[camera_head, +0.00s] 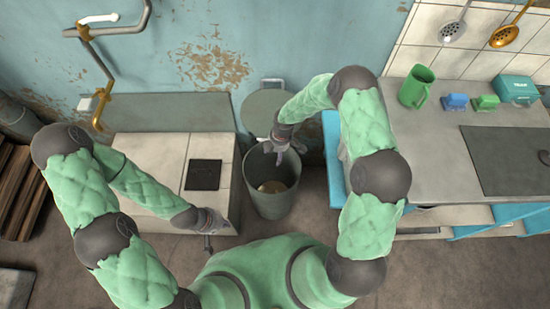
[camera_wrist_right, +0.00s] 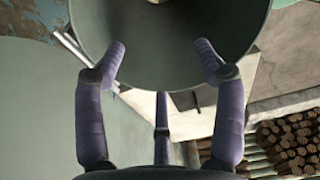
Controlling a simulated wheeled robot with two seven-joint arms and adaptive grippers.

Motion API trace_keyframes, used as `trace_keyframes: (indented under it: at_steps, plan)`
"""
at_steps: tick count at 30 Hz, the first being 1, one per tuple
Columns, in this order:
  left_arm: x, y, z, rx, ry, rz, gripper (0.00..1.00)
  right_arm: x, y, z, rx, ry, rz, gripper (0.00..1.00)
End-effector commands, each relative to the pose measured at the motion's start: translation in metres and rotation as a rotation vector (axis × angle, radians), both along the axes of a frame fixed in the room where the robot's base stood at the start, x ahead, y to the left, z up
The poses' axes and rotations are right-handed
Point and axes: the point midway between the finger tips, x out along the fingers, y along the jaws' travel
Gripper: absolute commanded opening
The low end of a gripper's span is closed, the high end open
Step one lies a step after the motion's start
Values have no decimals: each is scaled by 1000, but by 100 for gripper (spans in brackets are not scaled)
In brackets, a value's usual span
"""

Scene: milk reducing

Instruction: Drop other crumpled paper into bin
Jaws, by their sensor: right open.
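The grey-green bin (camera_head: 272,207) stands open on the floor in the middle of the head view. A pale, brownish thing (camera_head: 271,187) lies at its bottom; it may be crumpled paper, but it is too small to tell. My right gripper (camera_head: 278,155) is over the far part of the bin's mouth. In the right wrist view my right gripper (camera_wrist_right: 158,48) is open with nothing between its fingers, and the bin (camera_wrist_right: 170,65) lies beyond them. My left gripper (camera_head: 209,240) hangs left of the bin, apart from it; its jaws are unclear.
The bin's round lid (camera_head: 268,105) stands raised behind it. A tiled block (camera_head: 150,150) with a dark square plate (camera_head: 203,174) is at left. Stacked logs (camera_head: 22,190) lie far left.

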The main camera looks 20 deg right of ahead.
Motion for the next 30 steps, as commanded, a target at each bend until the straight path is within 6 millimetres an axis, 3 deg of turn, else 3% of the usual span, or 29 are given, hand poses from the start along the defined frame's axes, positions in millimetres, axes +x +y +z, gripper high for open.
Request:
trace_keyframes:
  at_steps: [6,12,30]
  plan:
    - [0,0,0,0,0,0,0,0,-5,39,0,-3,1,70]
    - [0,0,0,0,0,0,0,-1,-7,56,0,0,1,70]
    - [0,0,0,0,0,0,0,-3,-6,57,5,4,-12,70]
